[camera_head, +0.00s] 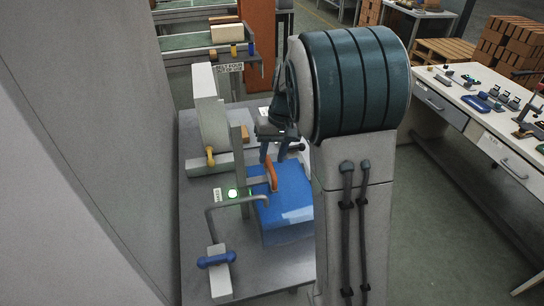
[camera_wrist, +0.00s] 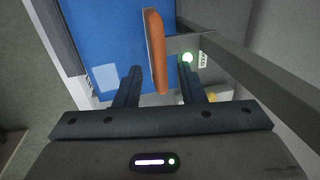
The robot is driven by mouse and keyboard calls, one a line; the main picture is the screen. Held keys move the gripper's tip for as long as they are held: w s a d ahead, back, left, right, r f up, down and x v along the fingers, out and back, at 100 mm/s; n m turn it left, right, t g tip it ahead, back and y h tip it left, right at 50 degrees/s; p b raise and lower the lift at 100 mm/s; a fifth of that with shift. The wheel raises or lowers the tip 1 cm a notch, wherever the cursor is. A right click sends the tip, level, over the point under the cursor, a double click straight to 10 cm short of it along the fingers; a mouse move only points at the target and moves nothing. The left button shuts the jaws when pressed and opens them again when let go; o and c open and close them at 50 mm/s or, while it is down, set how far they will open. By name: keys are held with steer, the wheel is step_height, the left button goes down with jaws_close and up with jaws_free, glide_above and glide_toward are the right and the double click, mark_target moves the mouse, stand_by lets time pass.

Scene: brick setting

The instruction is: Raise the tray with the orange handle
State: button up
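The orange handle (camera_head: 271,173) stands upright on a grey bracket at the left of a blue tray-like surface (camera_head: 288,212) on the grey workbench. In the wrist view, the orange handle (camera_wrist: 155,45) runs down the middle in front of the blue surface (camera_wrist: 105,35). My gripper (camera_head: 273,157) is open above and around the handle's near end. In the wrist view, one finger of my gripper (camera_wrist: 161,75) is on each side of the handle, with a gap on both sides. My arm hides the right side of the tray.
A green lamp (camera_head: 233,194) glows on the post beside the handle. A white table (camera_head: 440,98) stands right.

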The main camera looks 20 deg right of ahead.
steer(key=shift+a+f, duration=0.15)
steer(key=shift+f, duration=0.6)
jaws_close()
step_height(320, 180, up, 12)
steer(key=p, duration=0.6)
steer(key=shift+f, duration=0.15)
steer(key=shift+w, duration=0.15)
steer(key=shift+c, duration=0.3)
jaws_free()
steer(key=shift+o, duration=0.3)
